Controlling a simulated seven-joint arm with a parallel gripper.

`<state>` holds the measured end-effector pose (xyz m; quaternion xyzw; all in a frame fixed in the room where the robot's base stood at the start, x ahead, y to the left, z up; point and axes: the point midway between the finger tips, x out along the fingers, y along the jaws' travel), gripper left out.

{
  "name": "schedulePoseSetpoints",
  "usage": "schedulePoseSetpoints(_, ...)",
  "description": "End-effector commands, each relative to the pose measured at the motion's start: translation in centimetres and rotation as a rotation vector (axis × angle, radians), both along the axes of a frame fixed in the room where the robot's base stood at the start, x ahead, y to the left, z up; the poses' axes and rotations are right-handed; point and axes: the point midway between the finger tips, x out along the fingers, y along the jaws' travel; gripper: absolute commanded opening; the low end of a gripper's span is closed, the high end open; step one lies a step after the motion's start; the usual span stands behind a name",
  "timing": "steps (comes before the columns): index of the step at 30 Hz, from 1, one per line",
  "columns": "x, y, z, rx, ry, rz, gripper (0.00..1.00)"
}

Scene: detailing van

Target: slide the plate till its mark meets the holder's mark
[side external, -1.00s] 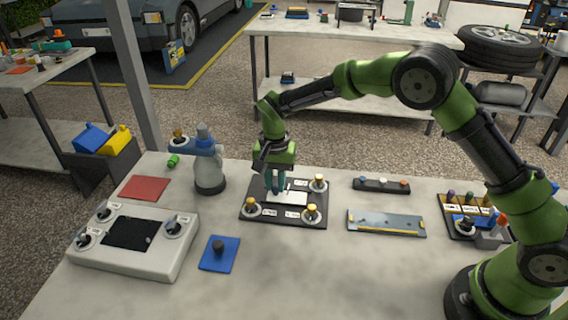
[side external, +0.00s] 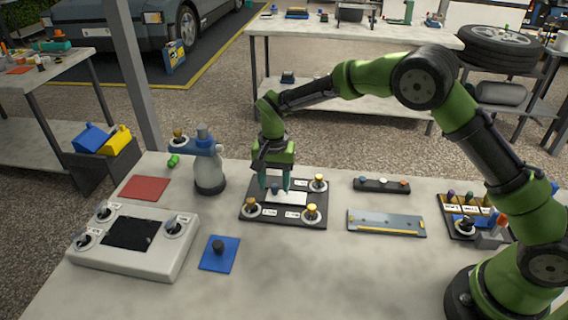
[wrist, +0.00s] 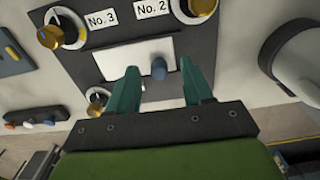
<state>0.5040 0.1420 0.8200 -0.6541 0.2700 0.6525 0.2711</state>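The white plate (side external: 294,199) lies in the dark holder (side external: 320,199) on the bench. In the wrist view the plate (wrist: 120,62) carries a small blue knob (wrist: 159,69) near its right end. My gripper (side external: 274,186) is open above the plate, one finger on each side of the knob, with visible gaps in the wrist view (wrist: 158,78). The fingers hide part of the plate's near edge. I cannot make out the alignment marks on the plate or holder.
Yellow-capped dials (side external: 252,209) with white labels stand around the plate on the holder. A white control box (side external: 135,243) and a blue pad (side external: 220,254) stand nearer the camera.

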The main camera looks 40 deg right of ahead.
Motion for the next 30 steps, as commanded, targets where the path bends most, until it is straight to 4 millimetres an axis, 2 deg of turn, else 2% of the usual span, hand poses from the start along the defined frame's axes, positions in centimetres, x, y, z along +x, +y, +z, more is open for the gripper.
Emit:
schedulePoseSetpoints(8, 0.0, 0.0, 0.0, -0.001, 0.002, 0.000, 0.50)
schedulePoseSetpoints(30, 0.0, 0.0, 3.6, -0.001, 0.001, 0.000, 0.50)
